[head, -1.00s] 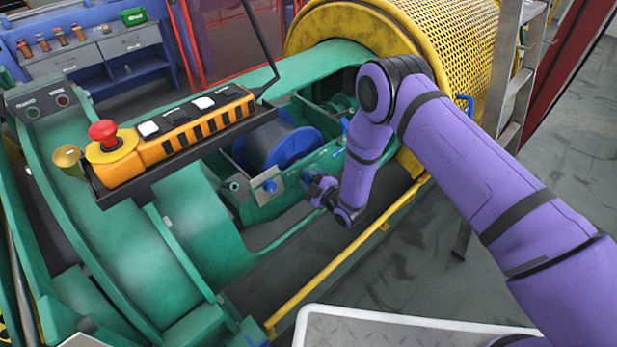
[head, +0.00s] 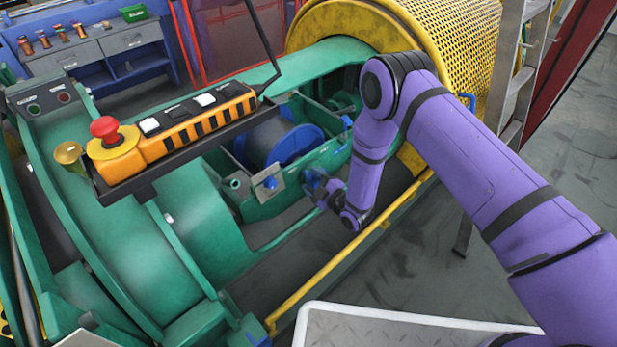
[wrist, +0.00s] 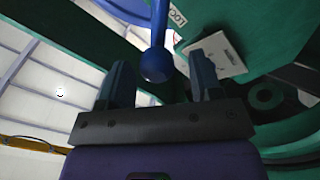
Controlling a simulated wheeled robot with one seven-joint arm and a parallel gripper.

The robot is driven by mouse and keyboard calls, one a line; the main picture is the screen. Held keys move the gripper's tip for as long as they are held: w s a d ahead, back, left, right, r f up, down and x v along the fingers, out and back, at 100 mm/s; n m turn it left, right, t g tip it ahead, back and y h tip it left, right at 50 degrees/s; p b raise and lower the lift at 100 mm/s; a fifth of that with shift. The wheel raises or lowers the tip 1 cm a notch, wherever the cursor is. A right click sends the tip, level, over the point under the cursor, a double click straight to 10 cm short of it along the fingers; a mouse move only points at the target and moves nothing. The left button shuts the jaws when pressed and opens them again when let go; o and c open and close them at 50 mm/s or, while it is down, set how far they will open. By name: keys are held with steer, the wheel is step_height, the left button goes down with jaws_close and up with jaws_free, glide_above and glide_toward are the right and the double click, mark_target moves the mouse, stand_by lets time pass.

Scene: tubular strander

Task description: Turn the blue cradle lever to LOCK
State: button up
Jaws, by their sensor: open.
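The blue cradle lever (wrist: 154,35) shows in the wrist view as a rod ending in a round ball knob. The knob hangs between the two fingers of my gripper (wrist: 160,78), with space on both sides. My gripper is open, and its fingers do not close on the knob. A white label (wrist: 177,15), partly cut off and reading "LOC", sits beside the rod at the top. In the head view my gripper (head: 315,182) is at the green cradle's near side; the lever is hard to tell apart from it there.
A blue-flanged bobbin (head: 296,148) lies in the cradle. A yellow rail (head: 330,268) runs in front. An orange pendant box (head: 185,128) hangs at left; the yellow mesh guard (head: 455,40) stands behind.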

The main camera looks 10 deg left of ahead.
steer(key=v, duration=0.8)
steer(key=shift+s, duration=0.2)
steer(key=shift+w+d, duration=0.1)
steer(key=shift+d, duration=0.05)
